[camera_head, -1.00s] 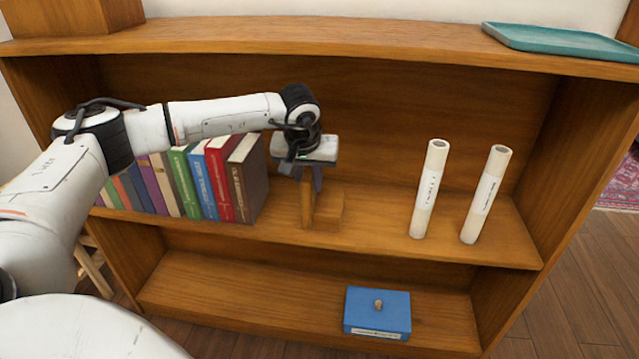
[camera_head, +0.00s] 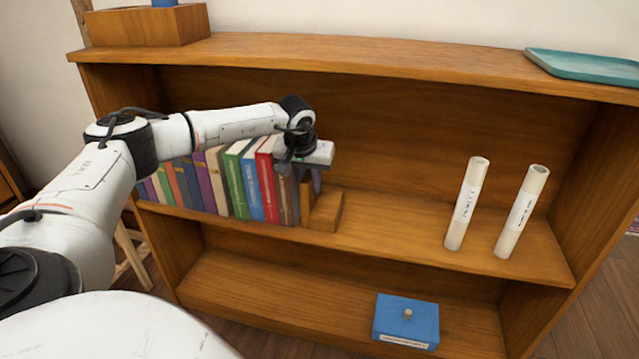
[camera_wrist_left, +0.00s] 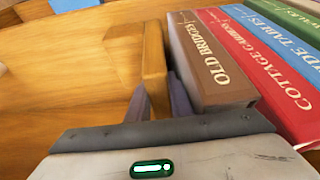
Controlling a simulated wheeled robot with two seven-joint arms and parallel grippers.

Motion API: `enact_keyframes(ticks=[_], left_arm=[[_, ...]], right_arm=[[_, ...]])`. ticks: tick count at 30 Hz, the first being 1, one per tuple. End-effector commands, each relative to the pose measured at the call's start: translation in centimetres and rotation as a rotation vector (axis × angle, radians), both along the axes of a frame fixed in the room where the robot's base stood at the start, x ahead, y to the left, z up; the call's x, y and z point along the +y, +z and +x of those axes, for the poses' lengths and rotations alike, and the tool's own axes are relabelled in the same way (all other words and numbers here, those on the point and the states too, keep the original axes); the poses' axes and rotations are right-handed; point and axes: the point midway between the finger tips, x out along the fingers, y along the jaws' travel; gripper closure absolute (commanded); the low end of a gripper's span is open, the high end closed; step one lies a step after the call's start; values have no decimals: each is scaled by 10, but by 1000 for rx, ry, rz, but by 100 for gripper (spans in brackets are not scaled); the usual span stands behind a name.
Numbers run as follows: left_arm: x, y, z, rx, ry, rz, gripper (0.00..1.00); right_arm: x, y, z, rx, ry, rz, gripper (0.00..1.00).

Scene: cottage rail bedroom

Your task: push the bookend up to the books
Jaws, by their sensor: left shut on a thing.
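The wooden L-shaped bookend (camera_head: 326,212) stands upright on the middle shelf, just right of the row of books (camera_head: 228,182). My left gripper (camera_head: 306,178) reaches down from above and is shut on the bookend's upright plate. In the left wrist view the plate (camera_wrist_left: 154,62) is between the dark fingers (camera_wrist_left: 163,98). One finger sits in the narrow gap between the plate and the brown end book (camera_wrist_left: 208,62). Whether that finger touches the book I cannot tell. The gripper body hides the near part of the bookend there. My right gripper is not in view.
Two pale upright tubes (camera_head: 466,204) (camera_head: 522,212) stand at the right of the same shelf, with clear shelf between them and the bookend. A blue box (camera_head: 405,318) is on the lower shelf. A teal tray (camera_head: 585,67) and a wooden box (camera_head: 150,25) are on top.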

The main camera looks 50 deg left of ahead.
Motion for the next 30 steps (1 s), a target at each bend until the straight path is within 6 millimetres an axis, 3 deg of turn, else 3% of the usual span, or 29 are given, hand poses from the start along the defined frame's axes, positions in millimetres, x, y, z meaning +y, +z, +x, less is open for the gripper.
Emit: enact_keyframes(ticks=[13, 14, 17, 30], left_arm=[[10, 0, -3, 2, 8, 5, 100], [10, 0, -3, 2, 8, 5, 76], [10, 0, -3, 2, 9, 6, 59], [16, -1, -7, 9, 17, 13, 59]], right_arm=[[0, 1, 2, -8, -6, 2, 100], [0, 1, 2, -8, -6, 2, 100], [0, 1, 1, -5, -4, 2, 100], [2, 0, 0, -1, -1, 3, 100]])
